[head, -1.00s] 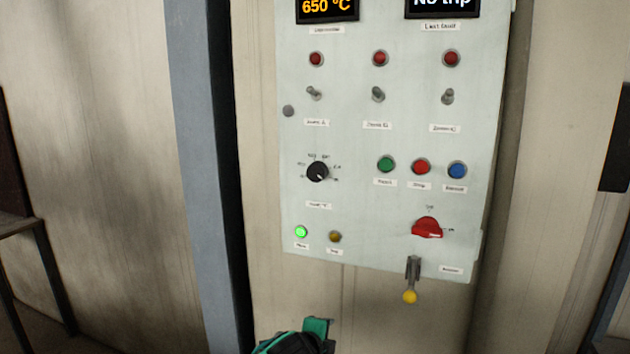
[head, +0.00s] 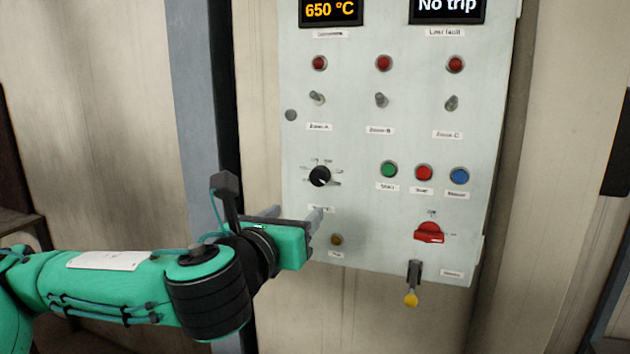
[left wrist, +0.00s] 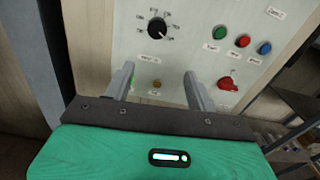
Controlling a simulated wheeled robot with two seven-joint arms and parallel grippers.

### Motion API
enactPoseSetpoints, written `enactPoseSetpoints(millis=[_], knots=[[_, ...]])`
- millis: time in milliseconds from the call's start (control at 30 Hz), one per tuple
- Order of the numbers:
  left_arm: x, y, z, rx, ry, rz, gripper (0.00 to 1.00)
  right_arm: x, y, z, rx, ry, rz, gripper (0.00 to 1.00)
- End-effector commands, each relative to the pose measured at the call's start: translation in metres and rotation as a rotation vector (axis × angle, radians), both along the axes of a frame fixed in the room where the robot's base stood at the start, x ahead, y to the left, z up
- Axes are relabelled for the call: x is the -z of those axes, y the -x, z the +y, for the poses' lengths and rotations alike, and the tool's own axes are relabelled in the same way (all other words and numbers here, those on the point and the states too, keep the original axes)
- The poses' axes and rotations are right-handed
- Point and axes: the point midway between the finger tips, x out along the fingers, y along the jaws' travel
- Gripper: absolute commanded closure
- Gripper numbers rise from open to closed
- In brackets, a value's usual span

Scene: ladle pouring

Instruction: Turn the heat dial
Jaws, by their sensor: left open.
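The heat dial (head: 320,176) is a round black knob with a white pointer mark and a printed scale around it, on the pale control panel (head: 350,140). Its pointer aims to the lower right in the head view. The dial also shows in the left wrist view (left wrist: 158,28), above and between the finger tips. My left gripper (head: 298,214) is open and empty, just below and left of the dial and apart from it. It also shows in the left wrist view (left wrist: 158,82). It hides the green lamp and part of the dial's label in the head view. My right gripper is not in view.
Right of the dial are green (head: 389,169), red (head: 424,172) and blue (head: 459,176) buttons. Below them are a red rotary switch (head: 429,232) and a yellow-tipped lever (head: 412,298). Toggle switches (head: 381,100) sit above. A blue-grey post (head: 195,110) stands left of the panel.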

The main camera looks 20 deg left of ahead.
Motion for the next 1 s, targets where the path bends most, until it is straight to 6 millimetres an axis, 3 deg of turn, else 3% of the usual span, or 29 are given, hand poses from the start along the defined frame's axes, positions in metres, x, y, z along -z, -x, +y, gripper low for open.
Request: enactPoseSetpoints(millis=[267, 733, 1000], knots=[[-0.016, 0.004, 0.009, -0.019, -0.080, -0.032, 0.43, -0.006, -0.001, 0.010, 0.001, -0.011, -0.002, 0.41], [-0.019, -0.022, 0.007, -0.018, -0.079, -0.029, 0.43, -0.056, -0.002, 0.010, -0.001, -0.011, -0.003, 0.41], [-0.018, -0.083, 0.006, -0.020, -0.079, -0.030, 0.43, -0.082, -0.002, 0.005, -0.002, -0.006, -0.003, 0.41]])
